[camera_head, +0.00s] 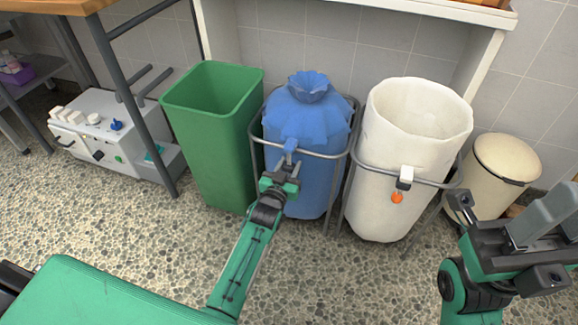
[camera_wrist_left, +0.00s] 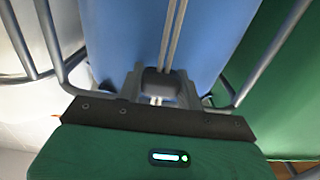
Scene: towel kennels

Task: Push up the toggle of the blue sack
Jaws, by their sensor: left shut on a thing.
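The blue sack (camera_head: 303,110) hangs upright in a metal frame, its top gathered into a ruffled neck. My left gripper (camera_head: 287,166) is at the front of the sack, low below the frame's front rail. In the left wrist view the gripper (camera_wrist_left: 160,88) is shut on a dark toggle (camera_wrist_left: 160,84). Two pale cords (camera_wrist_left: 173,35) run through the toggle along the blue cloth (camera_wrist_left: 135,35). A small blue block (camera_head: 291,146) shows on the rail just above the gripper. The toggle is hidden by the gripper in the head view. My right gripper (camera_head: 545,220) is at the right edge, away from the sack.
A green bin (camera_head: 210,135) stands close on the left. A white open sack (camera_head: 395,140) in its own frame, with an orange toggle (camera_head: 397,197), stands on the right. A cream lidded bin (camera_head: 495,175) is further right. Speckled floor in front is clear.

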